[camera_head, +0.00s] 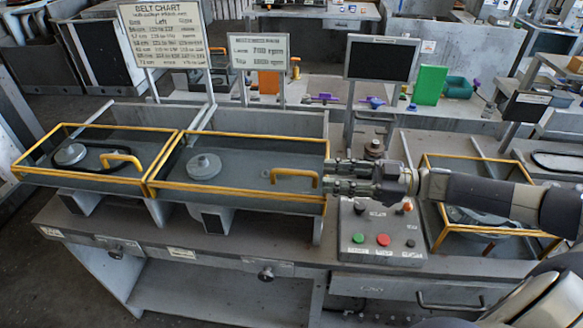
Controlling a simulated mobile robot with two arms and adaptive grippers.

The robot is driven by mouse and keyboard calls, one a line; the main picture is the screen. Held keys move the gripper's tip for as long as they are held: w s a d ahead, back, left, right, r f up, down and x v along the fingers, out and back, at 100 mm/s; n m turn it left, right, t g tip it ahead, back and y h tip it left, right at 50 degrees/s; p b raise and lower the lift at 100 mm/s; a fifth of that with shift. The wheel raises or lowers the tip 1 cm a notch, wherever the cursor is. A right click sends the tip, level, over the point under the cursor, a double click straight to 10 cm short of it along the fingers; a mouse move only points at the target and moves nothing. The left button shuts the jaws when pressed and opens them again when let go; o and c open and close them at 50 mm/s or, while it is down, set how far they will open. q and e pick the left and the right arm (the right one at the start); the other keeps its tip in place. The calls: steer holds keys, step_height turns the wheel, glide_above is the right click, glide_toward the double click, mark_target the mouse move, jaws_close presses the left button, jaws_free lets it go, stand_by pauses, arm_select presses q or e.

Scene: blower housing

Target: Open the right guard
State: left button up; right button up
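Three yellow-framed guards stand on the grey bench. One is at the left (95,126), one in the middle (240,137), and one at the far right (437,155), partly covered by my arm. The left and middle guards lie flat over their housings, each with a yellow handle; the middle guard's handle (294,172) is near its right end. My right gripper (333,177) points left at the middle guard's right edge, its fingers apart with nothing visible between them. It is just right of that handle; contact with the frame cannot be told. My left gripper is not in view.
A control box (380,238) with green and red buttons sits just below my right gripper. A dark monitor (382,58) and a belt chart sign (165,33) stand behind the guards. A green block (429,85) stands on the rear table.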

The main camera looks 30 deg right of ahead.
mark_target(314, 172)
steer(key=x, duration=0.1)
steer(key=p+x, duration=0.1)
steer(key=x, duration=0.1)
steer(key=shift+w+r, duration=0.15)
steer(key=shift+r, duration=0.1)
steer(key=shift+x, duration=0.95)
steer(key=p+x, duration=0.2)
steer(key=x, duration=0.2)
steer(key=shift+w+f, duration=0.15)
steer(key=shift+w+a+f, duration=0.1)
steer(key=shift+a, duration=0.2)
steer(key=shift+c, duration=1.1)
steer(key=c, duration=0.4)
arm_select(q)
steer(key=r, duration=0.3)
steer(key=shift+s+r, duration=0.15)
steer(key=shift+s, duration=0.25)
arm_select(e)
jaws_close()
